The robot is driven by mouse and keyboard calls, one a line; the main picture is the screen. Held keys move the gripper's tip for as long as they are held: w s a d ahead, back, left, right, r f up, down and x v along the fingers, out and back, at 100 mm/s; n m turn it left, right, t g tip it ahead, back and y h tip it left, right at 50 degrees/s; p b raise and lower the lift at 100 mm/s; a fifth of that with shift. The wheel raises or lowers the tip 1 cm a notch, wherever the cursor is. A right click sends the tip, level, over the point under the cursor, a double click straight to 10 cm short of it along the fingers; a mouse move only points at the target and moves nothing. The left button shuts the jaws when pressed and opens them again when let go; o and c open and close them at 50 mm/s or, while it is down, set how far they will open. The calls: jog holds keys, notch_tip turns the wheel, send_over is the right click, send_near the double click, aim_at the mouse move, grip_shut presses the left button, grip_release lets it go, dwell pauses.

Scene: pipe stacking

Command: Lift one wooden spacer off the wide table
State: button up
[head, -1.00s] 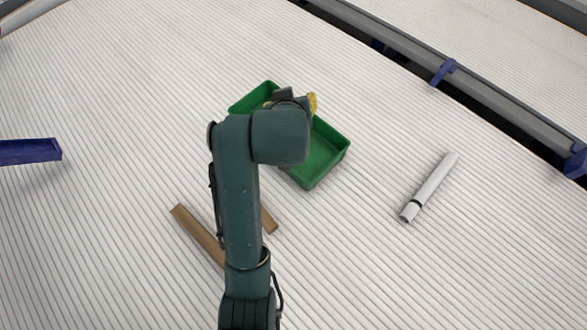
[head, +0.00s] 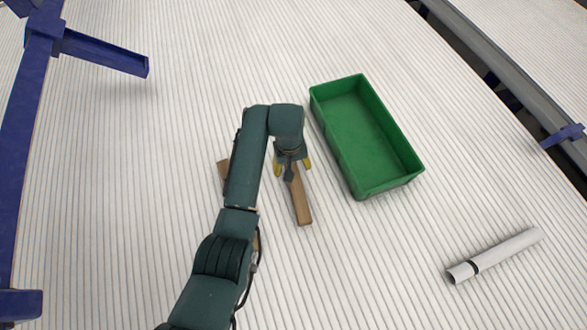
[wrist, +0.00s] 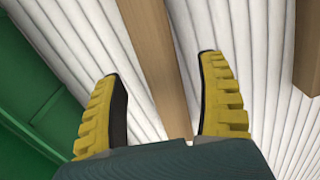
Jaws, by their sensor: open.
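Two brown wooden spacers lie on the wide white ribbed table (head: 200,250). The nearer-to-bin spacer (head: 301,203) runs out from under my gripper (head: 293,168) in the head view. The other spacer (head: 223,172) is mostly hidden behind my arm. In the wrist view my gripper (wrist: 163,85) is open, with its yellow fingertips apart. The first spacer (wrist: 158,62) passes between the fingers, below them, and is not gripped. The second spacer (wrist: 308,50) shows at the right edge of that view.
An empty green bin (head: 362,140) stands just right of my gripper; its wall (wrist: 40,90) shows at left in the wrist view. A white pipe with a black band (head: 495,255) lies at lower right. Blue frame arms (head: 105,53) stand at left.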

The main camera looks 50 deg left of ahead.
jog(key=f+b, duration=0.2)
jog(key=f, duration=0.1)
jog(key=f+b, duration=0.1)
jog(key=f, duration=0.1)
jog(key=shift+d+f, duration=0.2)
jog(key=shift+d, duration=0.05)
jog(key=shift+r, duration=0.1)
grip_shut()
